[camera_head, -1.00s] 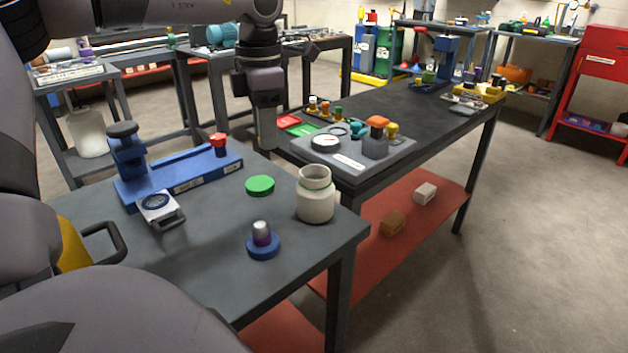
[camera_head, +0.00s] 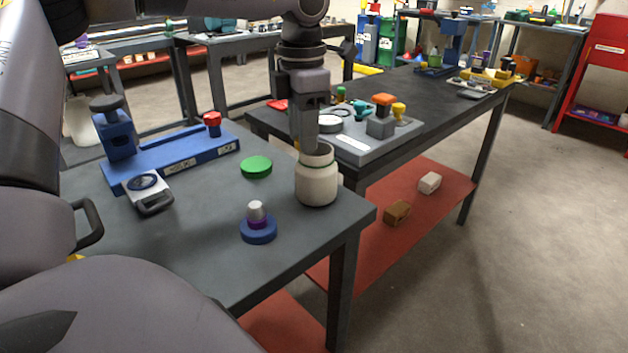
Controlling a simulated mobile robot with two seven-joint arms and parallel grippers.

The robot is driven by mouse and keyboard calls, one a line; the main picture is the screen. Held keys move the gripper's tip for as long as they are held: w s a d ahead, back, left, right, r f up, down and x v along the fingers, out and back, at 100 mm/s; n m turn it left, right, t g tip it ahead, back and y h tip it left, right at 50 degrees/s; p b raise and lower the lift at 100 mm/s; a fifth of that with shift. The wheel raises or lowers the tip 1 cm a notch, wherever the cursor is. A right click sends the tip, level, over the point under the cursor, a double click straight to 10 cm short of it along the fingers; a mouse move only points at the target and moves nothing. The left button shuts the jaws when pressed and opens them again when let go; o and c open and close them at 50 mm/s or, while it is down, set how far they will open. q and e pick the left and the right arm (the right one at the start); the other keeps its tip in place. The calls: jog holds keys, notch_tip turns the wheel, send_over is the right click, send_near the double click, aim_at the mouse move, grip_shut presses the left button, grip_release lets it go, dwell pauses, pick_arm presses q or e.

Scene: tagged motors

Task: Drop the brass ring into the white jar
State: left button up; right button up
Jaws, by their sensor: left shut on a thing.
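The white jar (camera_head: 316,186) stands upright and open on the near grey table, close to its right edge. A small yellowish bit, seemingly the brass ring (camera_head: 297,146), shows beside the fingertips; the rest is hidden by the fingers. I cannot tell whether it is inside the rim. My right gripper is not in view.
Behind the jar, a second table holds a grey tray (camera_head: 354,143) of parts.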

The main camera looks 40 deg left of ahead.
pick_arm(q)
jog(key=o, duration=1.1)
jog(key=shift+f, duration=0.2)
jog(key=shift+o, duration=0.2)
notch_tip(320, 180, up, 7)
jog(key=p, duration=0.1)
jog(key=shift+p, duration=0.3)
